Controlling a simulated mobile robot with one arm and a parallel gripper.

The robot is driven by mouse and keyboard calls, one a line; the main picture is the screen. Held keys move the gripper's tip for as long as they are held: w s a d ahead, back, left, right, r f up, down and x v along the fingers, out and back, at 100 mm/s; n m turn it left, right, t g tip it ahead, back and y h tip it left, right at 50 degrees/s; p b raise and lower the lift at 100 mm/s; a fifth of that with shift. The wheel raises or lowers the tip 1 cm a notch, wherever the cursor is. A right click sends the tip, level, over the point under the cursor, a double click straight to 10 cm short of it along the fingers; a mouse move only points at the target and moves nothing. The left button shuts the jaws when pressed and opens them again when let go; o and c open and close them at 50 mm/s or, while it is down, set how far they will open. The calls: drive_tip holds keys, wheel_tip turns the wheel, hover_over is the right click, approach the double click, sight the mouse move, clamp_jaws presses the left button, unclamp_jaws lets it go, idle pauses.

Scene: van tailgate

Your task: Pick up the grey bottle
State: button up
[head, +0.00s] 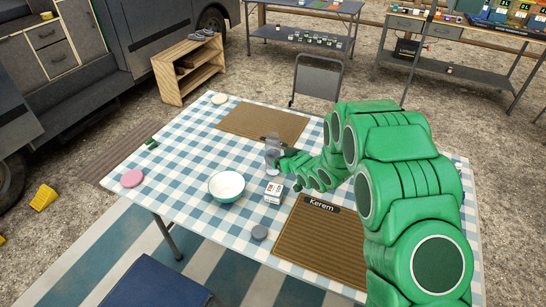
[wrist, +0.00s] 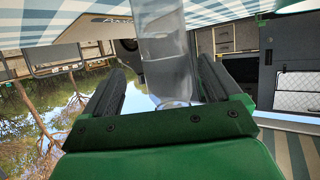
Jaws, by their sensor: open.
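The grey bottle (head: 271,152) stands on the blue-and-white checked tablecloth near the middle of the table. It looks see-through and grey. My gripper (head: 282,157) reaches it from the right, low over the table. In the wrist view the bottle (wrist: 168,50) is between the two dark fingers of my open gripper (wrist: 162,85). A gap shows between the bottle and the left finger; the right finger is closer to it. Part of the bottle's right side is hidden by my gripper in the head view.
A white bowl (head: 227,186) with a teal outside and a small white box (head: 273,193) stand nearby in front. A grey round item (head: 260,232) and a brown placemat (head: 322,245) are nearer. Another placemat (head: 262,124) lies behind. A pink disc (head: 131,178) lies at the left edge.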

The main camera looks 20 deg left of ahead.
sight(277, 156)
drive_tip(key=x, duration=0.4)
drive_tip(key=shift+s+a+f, duration=0.15)
drive_tip(key=shift+s+f, duration=0.05)
drive_tip(key=shift+s, duration=0.2)
drive_tip(key=shift+w+a+f, duration=0.2)
drive_tip(key=shift+w+a, duration=0.1)
drive_tip(key=shift+a, duration=0.05)
drive_tip(key=c, duration=1.3)
drive_tip(key=shift+r, duration=0.15)
